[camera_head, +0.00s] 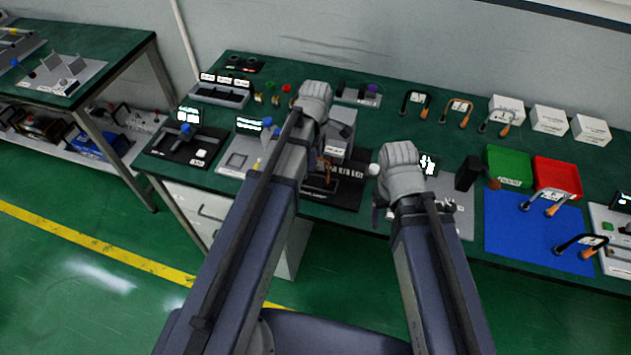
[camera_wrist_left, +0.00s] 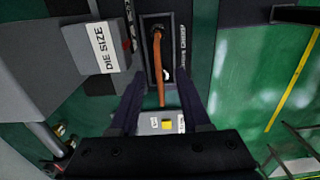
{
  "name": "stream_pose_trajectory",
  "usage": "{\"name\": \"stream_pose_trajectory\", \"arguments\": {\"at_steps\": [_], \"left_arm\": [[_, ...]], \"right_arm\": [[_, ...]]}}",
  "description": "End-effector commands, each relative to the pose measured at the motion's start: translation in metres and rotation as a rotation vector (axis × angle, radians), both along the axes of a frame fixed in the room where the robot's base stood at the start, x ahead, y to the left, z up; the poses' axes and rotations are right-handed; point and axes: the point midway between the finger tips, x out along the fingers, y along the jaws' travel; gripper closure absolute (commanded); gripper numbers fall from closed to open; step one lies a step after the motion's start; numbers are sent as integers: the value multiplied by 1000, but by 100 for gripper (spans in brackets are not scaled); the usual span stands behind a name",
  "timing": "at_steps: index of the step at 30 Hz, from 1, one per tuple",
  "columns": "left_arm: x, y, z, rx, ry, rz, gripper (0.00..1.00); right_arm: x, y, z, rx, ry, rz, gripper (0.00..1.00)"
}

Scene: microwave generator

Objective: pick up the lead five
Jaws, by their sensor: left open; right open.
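Several short curved leads with small tags lie at the right in the head view, and I cannot read which is five. A black lead (camera_head: 416,103), an orange lead (camera_head: 459,109) and a grey lead (camera_head: 496,120) lie on the green bench. Another lead (camera_head: 548,198) and a black-handled lead (camera_head: 581,243) lie over the blue mat. My left gripper (camera_head: 313,102) is over the bench's middle. In the left wrist view its open fingers (camera_wrist_left: 160,105) straddle an orange-brown strip (camera_wrist_left: 158,68) at a dark slot.
A green bin (camera_head: 508,168), a red bin (camera_head: 557,178) and a blue mat (camera_head: 520,232) are at the right. White boxes (camera_head: 549,121) line the back. A grey DIE SIZE block (camera_wrist_left: 97,45) stands beside my left fingers. Fixtures crowd the bench's left.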

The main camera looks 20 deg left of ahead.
Motion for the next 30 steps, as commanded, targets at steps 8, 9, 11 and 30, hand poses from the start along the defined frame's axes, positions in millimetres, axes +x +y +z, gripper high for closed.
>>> {"name": "stream_pose_trajectory", "arguments": {"at_steps": [8,9,11,30], "left_arm": [[0,0,1,0,0,0,76],[0,0,1,0,0,0,81],[0,0,1,0,0,0,87],[0,0,1,0,0,0,100]], "right_arm": [[0,0,1,0,0,0,29],[0,0,1,0,0,0,29],[0,0,1,0,0,0,29],[0,0,1,0,0,0,29]]}}
